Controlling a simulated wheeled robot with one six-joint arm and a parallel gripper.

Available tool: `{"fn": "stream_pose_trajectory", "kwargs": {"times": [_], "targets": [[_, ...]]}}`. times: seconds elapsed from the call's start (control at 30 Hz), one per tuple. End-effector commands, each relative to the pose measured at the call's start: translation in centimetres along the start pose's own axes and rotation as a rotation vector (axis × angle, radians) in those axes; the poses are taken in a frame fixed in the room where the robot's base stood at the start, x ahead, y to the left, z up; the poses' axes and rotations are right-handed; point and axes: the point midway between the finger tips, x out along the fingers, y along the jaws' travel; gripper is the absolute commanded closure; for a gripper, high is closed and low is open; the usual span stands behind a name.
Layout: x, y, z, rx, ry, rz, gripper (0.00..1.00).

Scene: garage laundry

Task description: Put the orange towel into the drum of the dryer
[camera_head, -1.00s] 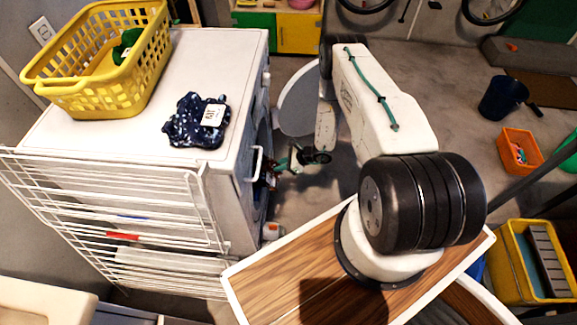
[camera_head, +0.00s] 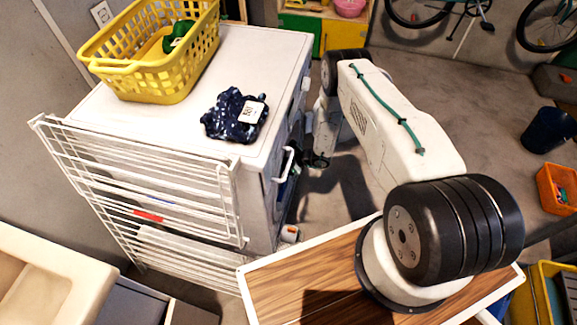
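The white dryer (camera_head: 263,55) stands left of my arm. Its front faces right and is seen at a steep angle, so I cannot see into the drum. A white handle (camera_head: 284,165) shows on its front. My gripper (camera_head: 315,160) is small and dark, close to that front and partly hidden by my arm. I cannot tell whether its fingers are open or shut, or whether it holds anything. I see no orange towel.
A yellow basket (camera_head: 150,80) holding green and yellow things and a dark blue patterned cloth (camera_head: 233,118) are on the dryer. A white drying rack (camera_head: 140,180) stands in front. An orange bin (camera_head: 558,188) and a dark blue bucket (camera_head: 548,130) stand right.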

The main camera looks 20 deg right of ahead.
Motion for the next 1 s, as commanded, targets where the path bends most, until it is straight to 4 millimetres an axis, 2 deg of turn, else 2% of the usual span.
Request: {"fn": "stream_pose_trajectory", "kwargs": {"times": [0.43, 0.7, 1.0], "targets": [[4.9, 0.1, 2.6, -0.003, -0.001, 0.001, 1.0], [7.4, 0.0, 1.2, -0.001, 0.0, 0.0, 1.0], [8.4, 0.0, 0.8, 0.0, 0.0, 0.0, 1.0]]}}
